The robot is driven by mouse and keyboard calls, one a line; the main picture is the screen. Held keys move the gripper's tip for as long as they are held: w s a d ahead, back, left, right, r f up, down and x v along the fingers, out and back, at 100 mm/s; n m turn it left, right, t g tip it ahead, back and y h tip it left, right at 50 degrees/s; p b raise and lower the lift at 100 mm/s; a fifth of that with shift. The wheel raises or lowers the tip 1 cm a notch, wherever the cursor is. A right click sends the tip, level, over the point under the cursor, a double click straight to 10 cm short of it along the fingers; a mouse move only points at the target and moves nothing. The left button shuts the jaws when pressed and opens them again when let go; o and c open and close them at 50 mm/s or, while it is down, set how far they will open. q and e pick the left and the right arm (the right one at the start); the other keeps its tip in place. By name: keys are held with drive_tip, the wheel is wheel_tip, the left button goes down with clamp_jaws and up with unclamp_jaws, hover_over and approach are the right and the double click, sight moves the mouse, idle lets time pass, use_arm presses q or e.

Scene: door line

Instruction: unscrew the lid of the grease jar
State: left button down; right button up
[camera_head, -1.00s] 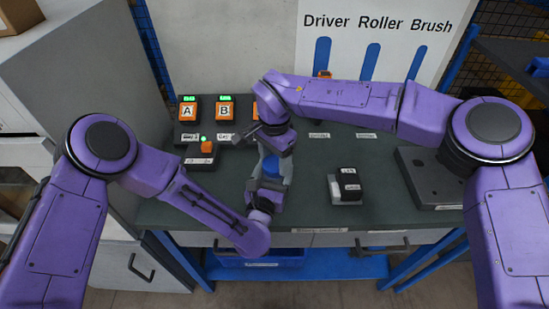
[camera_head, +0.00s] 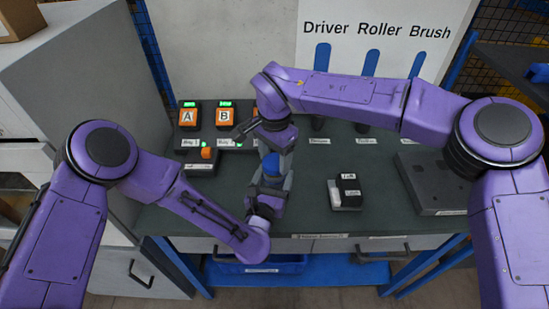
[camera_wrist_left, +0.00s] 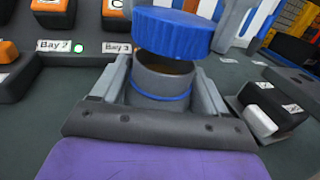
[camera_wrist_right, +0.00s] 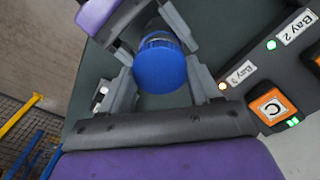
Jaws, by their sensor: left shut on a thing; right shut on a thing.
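The grease jar's grey body (camera_wrist_left: 165,80) stands between the fingers of my left gripper (camera_head: 270,182), which is shut on it. The blue lid (camera_wrist_left: 173,32) is apart from the jar, slightly tilted just above its open dark mouth, in the left wrist view. A thin blue ring (camera_wrist_left: 160,96) circles the body. My right gripper (camera_head: 273,153) comes from above and is shut on the lid. The lid fills the space between its fingers in the right wrist view (camera_wrist_right: 160,65). In the head view the lid (camera_head: 271,163) shows between the two grippers, and the jar is mostly hidden.
Bay boxes with orange tops, such as A (camera_head: 188,117) and B (camera_head: 225,117), stand at the back left. A small black-and-white block (camera_head: 345,192) sits right of the jar. A grey plate (camera_head: 435,185) lies further right. The bench (camera_head: 310,215) is clear in between.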

sight(274, 161)
wheel_tip(274, 161, up, 3)
drive_tip(key=shift+r, duration=0.2)
use_arm(q)
unclamp_jaws()
